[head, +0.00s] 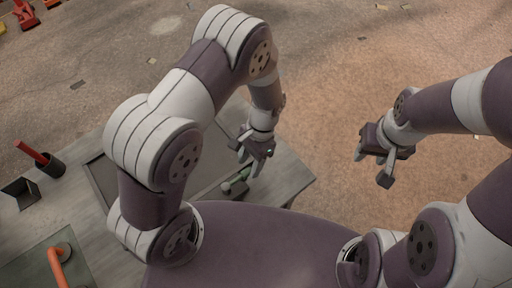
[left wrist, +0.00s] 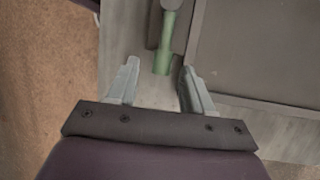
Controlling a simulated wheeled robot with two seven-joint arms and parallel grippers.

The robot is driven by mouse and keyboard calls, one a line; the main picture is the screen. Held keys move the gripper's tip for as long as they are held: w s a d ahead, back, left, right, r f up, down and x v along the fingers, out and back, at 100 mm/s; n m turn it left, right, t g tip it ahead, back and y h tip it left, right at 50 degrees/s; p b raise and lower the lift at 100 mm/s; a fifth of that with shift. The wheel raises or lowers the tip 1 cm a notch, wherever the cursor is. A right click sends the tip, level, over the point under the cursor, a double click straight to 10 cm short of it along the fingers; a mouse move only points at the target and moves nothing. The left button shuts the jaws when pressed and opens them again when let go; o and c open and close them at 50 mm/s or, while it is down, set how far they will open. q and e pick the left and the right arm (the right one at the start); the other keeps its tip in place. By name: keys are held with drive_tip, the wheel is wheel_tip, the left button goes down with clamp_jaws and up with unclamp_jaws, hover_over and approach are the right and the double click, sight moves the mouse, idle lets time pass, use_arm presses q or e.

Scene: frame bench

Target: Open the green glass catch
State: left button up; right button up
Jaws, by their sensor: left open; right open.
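The green glass catch (left wrist: 165,50) is a short green lever beside the edge of a framed grey panel in the left wrist view. In the head view the catch (head: 243,177) shows as a small green piece near the bench's right end, partly hidden by my left gripper. My left gripper (head: 251,163) is open and empty above it. In the left wrist view the fingers of my left gripper (left wrist: 160,72) stand either side of the lever's near end, apart from it. My right gripper (head: 373,168) is open and empty over the floor, right of the bench.
The bench (head: 290,190) holds the framed panel (head: 103,178), largely hidden by my left arm. A dark cup with a red stick (head: 49,166), a dark open box (head: 21,193) and an orange handle (head: 57,265) are at left. Floor to the right is clear.

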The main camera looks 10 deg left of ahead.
use_arm(q)
drive_tip(key=d+p+v, duration=0.1)
drive_tip(key=p+v, duration=0.1)
drive_tip(key=v, duration=0.8)
drive_tip(key=shift+w+d, duration=0.3)
drive_tip(key=shift+w, duration=0.2)
drive_tip(key=shift+f, duration=0.1)
